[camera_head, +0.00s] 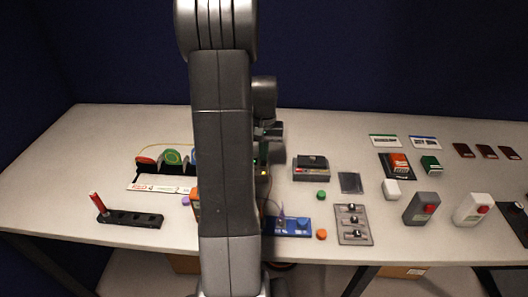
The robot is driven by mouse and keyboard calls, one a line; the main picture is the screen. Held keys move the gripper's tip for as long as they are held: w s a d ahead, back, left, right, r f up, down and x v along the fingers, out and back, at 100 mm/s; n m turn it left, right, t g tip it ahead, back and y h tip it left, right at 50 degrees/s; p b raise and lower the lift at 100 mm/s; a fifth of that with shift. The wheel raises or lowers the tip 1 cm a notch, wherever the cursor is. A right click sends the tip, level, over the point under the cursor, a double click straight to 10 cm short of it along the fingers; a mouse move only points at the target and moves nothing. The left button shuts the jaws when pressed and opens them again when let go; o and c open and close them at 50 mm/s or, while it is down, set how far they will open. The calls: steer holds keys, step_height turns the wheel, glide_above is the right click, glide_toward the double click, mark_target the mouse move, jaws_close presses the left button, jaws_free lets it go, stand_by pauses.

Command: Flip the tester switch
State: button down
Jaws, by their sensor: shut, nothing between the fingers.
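My gripper (270,132) shows just right of my arm, over the back middle of the table. It is small and dark here, its fingers closed with nothing seen between them. Below it, a dark device with small green and yellow spots (263,172) is mostly hidden behind my arm, and I cannot tell whether it is the tester. A grey plate with three toggle-like parts (354,238) lies at the front, right of my arm. A blue board (297,232) lies left of it. No switch is clearly identifiable as the tester's, and its position cannot be told.
The pale table (60,170) has free room at left. A black holder (130,218) with a red stick stands front left. A dark grey box (311,174) sits right of my gripper.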

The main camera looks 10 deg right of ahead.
steer(key=shift+s+a, duration=0.2)
steer(key=shift+s, duration=0.4)
steer(key=r, duration=0.2)
steer(key=w+r+p, duration=0.1)
steer(key=r, duration=0.1)
steer(key=w+r+p, duration=0.1)
steer(key=shift+d+r, duration=0.3)
steer(key=shift+r, duration=0.1)
step_height(320, 180, up, 8)
steer(key=shift+w, duration=0.15)
steer(key=shift+d, duration=0.1)
steer(key=f, duration=0.4)
steer(key=s+f, duration=0.1)
steer(key=f, duration=0.3)
steer(key=f+b, duration=0.1)
steer(key=f, duration=0.3)
steer(key=shift+s+a+f, duration=0.15)
steer(key=shift+a+f, duration=0.05)
steer(key=shift+f, duration=0.05)
steer(key=shift+s+a+f+b, duration=0.1)
steer(key=shift+s+f+b, duration=0.25)
steer(key=shift+f, duration=0.2)
steer(key=shift+a, duration=0.1)
